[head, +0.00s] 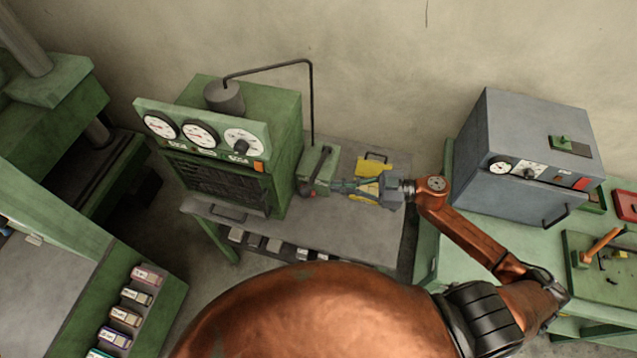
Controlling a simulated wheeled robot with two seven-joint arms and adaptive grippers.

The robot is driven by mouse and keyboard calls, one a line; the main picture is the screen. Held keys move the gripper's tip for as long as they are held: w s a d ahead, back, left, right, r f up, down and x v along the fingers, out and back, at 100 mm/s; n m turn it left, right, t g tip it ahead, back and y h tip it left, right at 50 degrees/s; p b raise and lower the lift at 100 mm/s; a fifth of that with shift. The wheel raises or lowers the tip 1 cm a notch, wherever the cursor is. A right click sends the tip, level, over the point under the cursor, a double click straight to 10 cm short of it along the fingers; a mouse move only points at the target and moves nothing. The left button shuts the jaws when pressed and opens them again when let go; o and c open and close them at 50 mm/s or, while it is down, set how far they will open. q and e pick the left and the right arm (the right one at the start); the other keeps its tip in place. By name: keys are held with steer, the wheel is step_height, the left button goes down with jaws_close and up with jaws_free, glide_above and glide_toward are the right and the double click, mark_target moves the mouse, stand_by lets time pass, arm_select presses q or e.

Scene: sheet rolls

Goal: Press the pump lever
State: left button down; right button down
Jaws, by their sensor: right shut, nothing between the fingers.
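The pump (320,163) is a small green box on the grey bench, to the right of the green gauge cabinet. A dark lever with a reddish end (304,188) shows low on its front left side. My right gripper (338,187) reaches in from the right and points left at the pump. Its fingers are shut and empty, with the tips close to the pump's right side. I cannot tell whether they touch it. My left gripper is out of view.
The gauge cabinet (275,125) stands left of the pump, and a thin black pipe (312,100) rises behind the pump. A yellow object (371,166) lies behind my right gripper. A grey oven-like box (520,150) stands on a green table at right.

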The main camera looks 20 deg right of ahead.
steer(key=d+m, duration=0.1)
steer(key=d+f+m+t+h, duration=0.1)
steer(key=m, duration=0.1)
steer(key=d+f+m+t, duration=0.1)
steer(key=d, duration=0.1)
steer(key=shift+w+m, duration=0.1)
steer(key=shift+m, duration=0.2)
steer(key=w+a+f+p, duration=0.3)
steer(key=w+a+f, duration=0.1)
steer(key=a, duration=0.5)
steer(key=shift+w+f+p, duration=0.3)
steer(key=shift+w+f, duration=0.1)
steer(key=shift+w, duration=0.35)
